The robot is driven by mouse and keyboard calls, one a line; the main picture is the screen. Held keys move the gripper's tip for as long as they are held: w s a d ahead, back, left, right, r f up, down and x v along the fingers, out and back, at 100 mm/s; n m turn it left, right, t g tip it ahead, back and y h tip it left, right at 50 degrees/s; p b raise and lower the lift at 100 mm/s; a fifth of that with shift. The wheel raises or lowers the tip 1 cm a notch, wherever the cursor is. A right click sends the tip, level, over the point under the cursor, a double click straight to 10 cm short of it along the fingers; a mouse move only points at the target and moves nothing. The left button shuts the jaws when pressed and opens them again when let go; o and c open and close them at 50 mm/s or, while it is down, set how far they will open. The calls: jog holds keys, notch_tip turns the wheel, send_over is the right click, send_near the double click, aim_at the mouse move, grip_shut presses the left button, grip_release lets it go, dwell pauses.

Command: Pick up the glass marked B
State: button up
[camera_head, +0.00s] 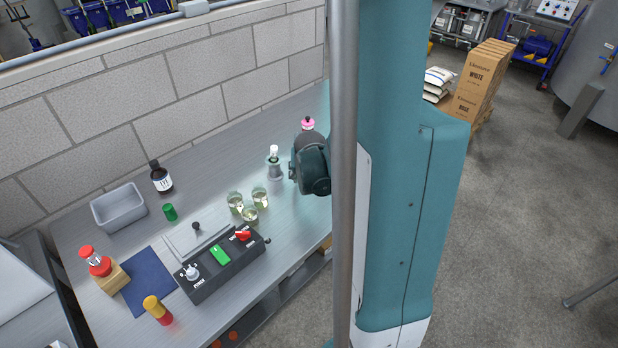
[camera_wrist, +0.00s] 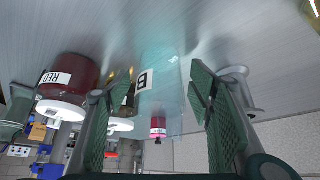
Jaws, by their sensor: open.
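The glass marked B (camera_wrist: 160,94) is a clear, faintly teal vessel with a white label bearing a dark B, in the wrist view. It shows between the two green-padded fingers of my gripper (camera_wrist: 160,78), nearer the left finger. My gripper is open, with a gap on the right; I cannot tell how deep the glass sits between the fingers. In the head view the dark wrist end of my arm is over the bench, hiding the fingers, and I cannot make out the marked glass there.
A dark red vessel labelled RED (camera_wrist: 70,80) is left of my gripper. A pink-capped bottle (camera_head: 308,124) stands behind the wrist. Three glasses of pale liquid (camera_head: 250,214), a black control box (camera_head: 222,266) and a grey tub (camera_head: 119,207) occupy the bench (camera_head: 205,157).

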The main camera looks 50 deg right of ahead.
jog(key=c, duration=1)
jog(key=shift+r, duration=0.1)
jog(key=shift+r+p, duration=1.35)
jog(key=shift+r, duration=3.55)
